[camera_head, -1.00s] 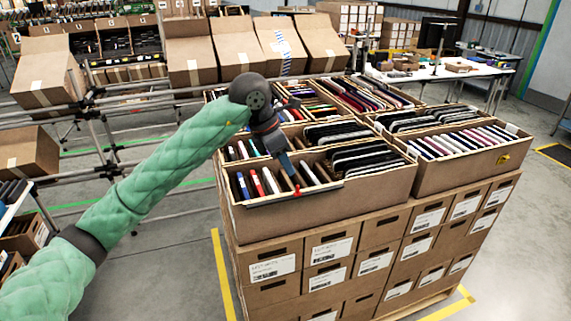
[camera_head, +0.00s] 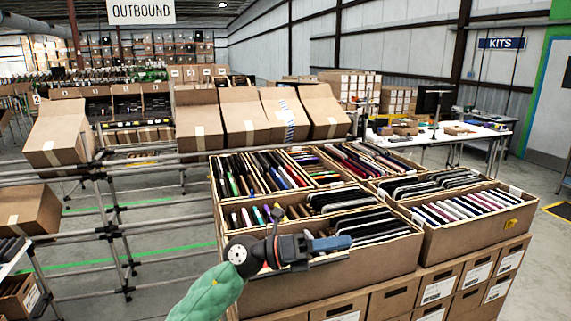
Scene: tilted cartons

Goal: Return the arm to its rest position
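My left arm, in a green quilted sleeve (camera_head: 208,296), comes in from the bottom of the head view. Its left gripper (camera_head: 335,243) is at the front edge of the near left carton (camera_head: 345,279), pointing right with a blue finger. The other finger is not clear, so I cannot tell whether it is open or shut. I see nothing clearly held in it. My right arm and gripper are out of view.
Open cartons of upright thin devices sit on stacked boxes (camera_head: 438,288); another carton (camera_head: 447,247) is at right. A metal pipe rack (camera_head: 110,225) with tilted cartons (camera_head: 200,126) stands left and behind. A white table (camera_head: 445,137) is at back right.

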